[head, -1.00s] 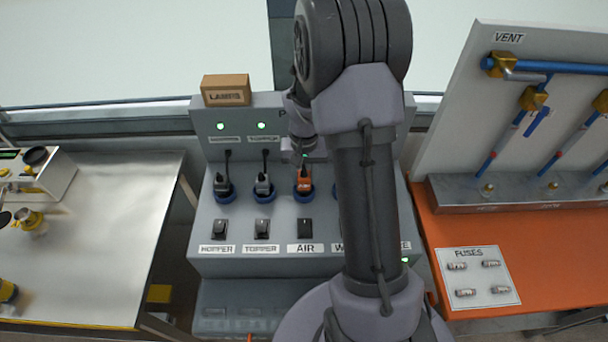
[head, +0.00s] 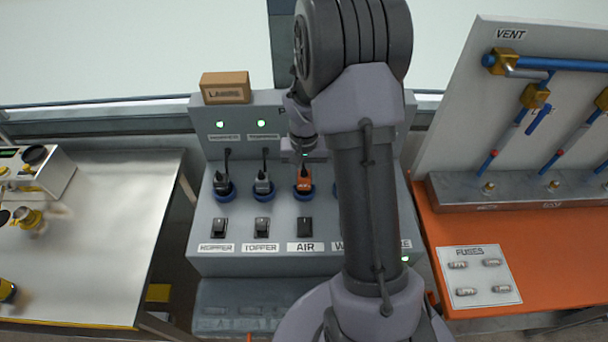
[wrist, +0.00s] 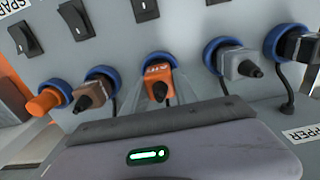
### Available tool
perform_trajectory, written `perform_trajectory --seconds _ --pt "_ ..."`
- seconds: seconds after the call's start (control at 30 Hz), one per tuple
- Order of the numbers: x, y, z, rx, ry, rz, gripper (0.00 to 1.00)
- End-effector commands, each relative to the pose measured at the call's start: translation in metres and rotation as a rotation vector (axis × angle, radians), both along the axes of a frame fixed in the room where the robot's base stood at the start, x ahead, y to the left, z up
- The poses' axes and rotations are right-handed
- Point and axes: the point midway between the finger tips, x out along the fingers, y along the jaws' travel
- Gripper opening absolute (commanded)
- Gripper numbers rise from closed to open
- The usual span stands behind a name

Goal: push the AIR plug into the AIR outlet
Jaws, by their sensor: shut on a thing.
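The orange AIR plug (head: 304,179) sits upright at the AIR outlet (head: 304,197), a blue-ringed socket on the grey panel above the AIR label. In the wrist view the plug (wrist: 158,84) lies within the blue ring of its outlet (wrist: 147,60). I cannot tell whether it is fully seated. My gripper (wrist: 157,92) is shut on the plug, its pale, see-through fingers on either side. In the head view my gripper is just above the plug, and my arm partly hides it.
Black switches stand below, including the AIR switch (head: 305,227). A LAMPS box (head: 226,88) rests on the panel's top. My arm covers outlets to the right.

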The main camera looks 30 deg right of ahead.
Motion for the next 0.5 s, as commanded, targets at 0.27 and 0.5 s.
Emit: perform_trajectory --seconds 0.27,0.5 --pt "0.0001 -0.0001 -0.0016 0.000 0.000 0.000 0.00" --pt "0.0000 0.0000 -0.0055 0.000 0.000 0.000 0.00"
